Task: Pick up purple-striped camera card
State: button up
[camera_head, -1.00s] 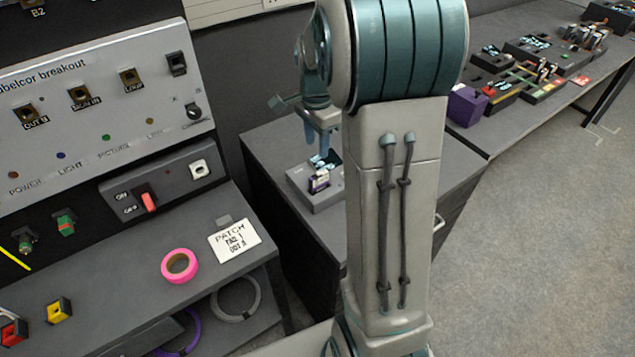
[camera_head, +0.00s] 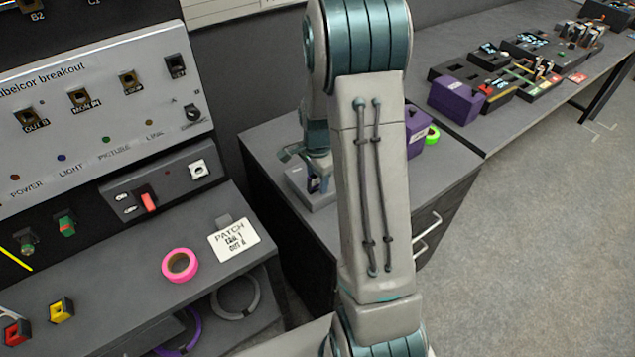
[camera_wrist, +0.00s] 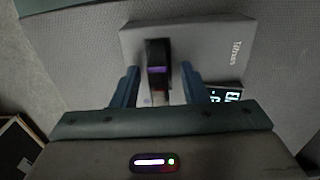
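The purple-striped camera card (camera_wrist: 158,60) stands in a grey block (camera_wrist: 205,38) in the wrist view. It is dark with a purple band across it. My gripper (camera_wrist: 158,86) is open, with one blue finger on each side of the card and a gap to both. The card's lower end is partly lost in shadow. In the head view the grey block (camera_head: 299,188) sits on a grey cabinet top, and my gripper (camera_head: 318,166) is down over it, partly hidden by my own arm.
A small lit display (camera_wrist: 226,95) is beside the right finger. A purple box (camera_head: 416,128) and a green tape roll (camera_head: 432,134) stand on the cabinet to the right. The patch desk with pink tape (camera_head: 180,265) is at left. A long bench with trays (camera_head: 490,92) is at back right.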

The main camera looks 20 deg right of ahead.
jog(key=shift+f, duration=0.1)
jog(key=shift+c, duration=0.3)
grip_shut()
